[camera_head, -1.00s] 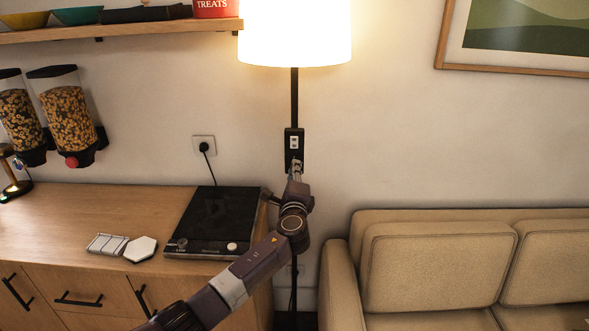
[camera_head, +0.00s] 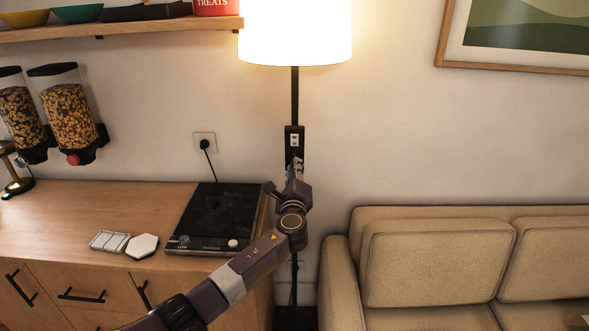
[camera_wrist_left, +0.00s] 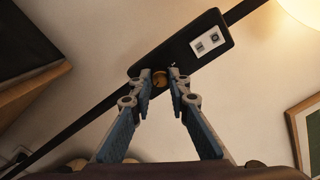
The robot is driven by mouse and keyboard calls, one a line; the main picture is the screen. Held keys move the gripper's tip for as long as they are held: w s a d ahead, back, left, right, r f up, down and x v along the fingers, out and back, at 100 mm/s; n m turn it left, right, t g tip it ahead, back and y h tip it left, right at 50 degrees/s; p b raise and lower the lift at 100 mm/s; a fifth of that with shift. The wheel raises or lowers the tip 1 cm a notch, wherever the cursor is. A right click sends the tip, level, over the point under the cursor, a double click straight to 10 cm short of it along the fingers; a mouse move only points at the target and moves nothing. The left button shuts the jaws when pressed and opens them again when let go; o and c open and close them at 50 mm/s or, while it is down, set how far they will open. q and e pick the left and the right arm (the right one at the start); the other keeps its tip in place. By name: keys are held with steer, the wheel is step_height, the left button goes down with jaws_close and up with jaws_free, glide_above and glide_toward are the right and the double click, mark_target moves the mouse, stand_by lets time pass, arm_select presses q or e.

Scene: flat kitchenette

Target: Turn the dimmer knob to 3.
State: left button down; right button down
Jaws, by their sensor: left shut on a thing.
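The dimmer knob (camera_wrist_left: 159,79) is a small brass-coloured round knob on the black control box (camera_wrist_left: 187,50) of the floor lamp. In the left wrist view the two fingertips of my left gripper (camera_wrist_left: 157,78) close on it from both sides. In the head view my left gripper (camera_head: 295,164) reaches up to the lower part of the black box (camera_head: 294,140), and its fingers hide the knob. The marks are too small to read. The lampshade (camera_head: 296,32) is lit. My right gripper is not in view.
A wooden cabinet (camera_head: 90,205) with a black cooktop (camera_head: 215,217) stands left of my arm. A beige sofa (camera_head: 440,260) stands to the right. A shelf (camera_head: 120,27) and two food dispensers are on the left wall. Bare wall lies right of the lamp pole.

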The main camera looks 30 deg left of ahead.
arm_select(q)
steer(key=c, duration=1.8)
jaws_free()
steer(key=v, duration=1.2)
